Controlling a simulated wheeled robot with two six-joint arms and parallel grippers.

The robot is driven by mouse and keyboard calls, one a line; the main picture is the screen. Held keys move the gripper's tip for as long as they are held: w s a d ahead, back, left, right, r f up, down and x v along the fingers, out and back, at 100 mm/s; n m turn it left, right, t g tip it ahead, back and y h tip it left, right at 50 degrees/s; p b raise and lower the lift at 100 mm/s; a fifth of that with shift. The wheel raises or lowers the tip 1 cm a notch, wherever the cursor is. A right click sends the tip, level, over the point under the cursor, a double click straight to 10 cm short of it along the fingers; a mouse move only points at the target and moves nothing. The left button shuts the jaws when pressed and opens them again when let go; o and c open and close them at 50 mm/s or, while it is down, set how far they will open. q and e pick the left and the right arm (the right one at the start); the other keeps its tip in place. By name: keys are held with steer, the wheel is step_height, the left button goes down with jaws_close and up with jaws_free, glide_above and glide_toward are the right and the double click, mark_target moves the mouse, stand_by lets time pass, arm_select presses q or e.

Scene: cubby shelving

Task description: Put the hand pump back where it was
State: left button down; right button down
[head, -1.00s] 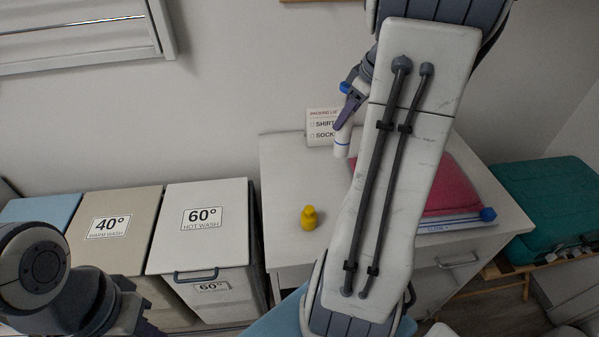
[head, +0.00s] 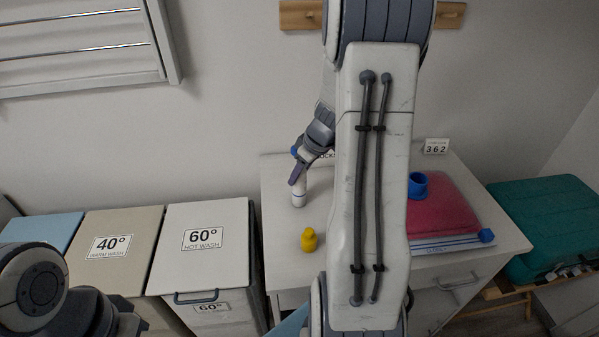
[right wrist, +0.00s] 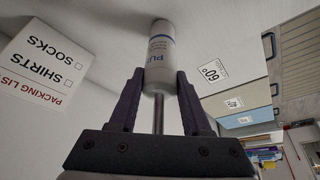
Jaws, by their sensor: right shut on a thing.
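The hand pump (head: 299,191) is a white cylinder with a blue ring. It stands roughly upright over the left back of the white desk; I cannot tell whether its base touches the top. My right gripper (head: 297,172) is shut on it from above. In the right wrist view the labelled pump (right wrist: 160,52) is between the fingertips of the right gripper (right wrist: 161,82), with a metal rod running back between the fingers. My left arm is at the lower left of the head view, its gripper (head: 128,322) partly cut off, its jaws unclear.
A yellow bottle-like object (head: 309,239) stands in front of the pump on the desk (head: 275,222). The packing list card (right wrist: 40,65) is near the pump. Laundry bins (head: 205,225) stand left.

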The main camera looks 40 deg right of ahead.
steer(key=shift+f+b, duration=0.15)
steer(key=shift+b, duration=0.15)
steer(key=shift+c, duration=1.8)
jaws_free()
steer(key=shift+r+p, duration=0.3)
steer(key=shift+p, duration=0.1)
steer(key=v, duration=1.1)
steer(key=shift+s+r, duration=0.25)
steer(key=shift+r, duration=0.1)
steer(key=shift+d, duration=0.1)
